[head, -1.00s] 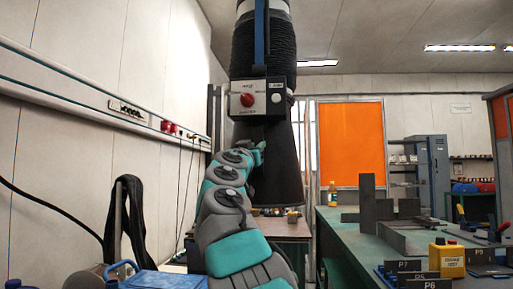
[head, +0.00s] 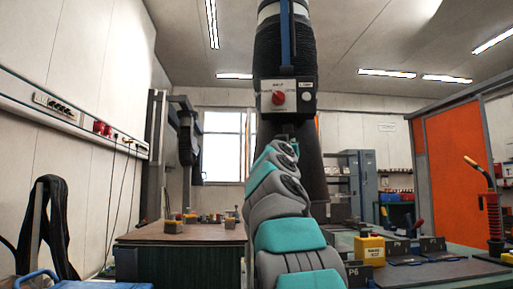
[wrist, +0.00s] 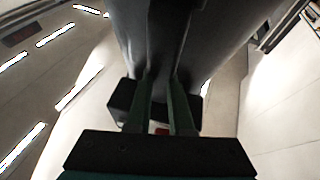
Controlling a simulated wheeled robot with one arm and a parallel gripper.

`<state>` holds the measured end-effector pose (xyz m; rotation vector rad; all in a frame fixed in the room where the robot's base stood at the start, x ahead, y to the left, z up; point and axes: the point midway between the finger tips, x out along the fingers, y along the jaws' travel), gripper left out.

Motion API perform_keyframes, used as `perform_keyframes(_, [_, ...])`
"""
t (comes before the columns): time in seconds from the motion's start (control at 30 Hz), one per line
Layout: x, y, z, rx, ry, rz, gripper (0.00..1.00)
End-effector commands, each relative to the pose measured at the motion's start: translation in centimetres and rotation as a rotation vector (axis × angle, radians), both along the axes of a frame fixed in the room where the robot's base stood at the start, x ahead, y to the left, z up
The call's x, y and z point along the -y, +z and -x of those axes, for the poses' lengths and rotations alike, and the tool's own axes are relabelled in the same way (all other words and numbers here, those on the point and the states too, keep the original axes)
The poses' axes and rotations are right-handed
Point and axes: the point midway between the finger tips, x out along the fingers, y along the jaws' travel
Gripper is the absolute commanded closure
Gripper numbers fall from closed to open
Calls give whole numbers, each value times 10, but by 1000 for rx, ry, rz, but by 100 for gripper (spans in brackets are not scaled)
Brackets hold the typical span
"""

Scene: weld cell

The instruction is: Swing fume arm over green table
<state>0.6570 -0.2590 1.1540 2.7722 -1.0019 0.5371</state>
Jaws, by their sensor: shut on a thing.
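The fume arm is a black ribbed hose (head: 285,50) with a white and black switch box (head: 288,97) and a dark hood (head: 313,165) below it. It hangs in the upper middle of the head view. My gripper (wrist: 162,100) is shut on a dark part of the fume arm below the box; in the head view my own arm mostly hides the grip. The green table (head: 440,276) is at the lower right, and the hood appears in front of its far left part. The hood's lower end is partly hidden by my arm.
A brown-topped table (head: 185,232) with small blocks stands left of my arm. The green table carries a yellow box (head: 369,250), label plates and a red spring-like post (head: 494,220). A dark hose on a stand (head: 45,230) is at the far left. An orange screen (head: 453,165) is at right.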

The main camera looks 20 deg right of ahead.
Motion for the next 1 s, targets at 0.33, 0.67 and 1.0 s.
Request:
perform_keyframes(0.33, [96,1,48,2,-73,-4,100])
perform_keyframes(0.67, [181,3,98,1,-137,-2,100])
perform_keyframes(1.0, [265,5,155,0,-202,-3,100])
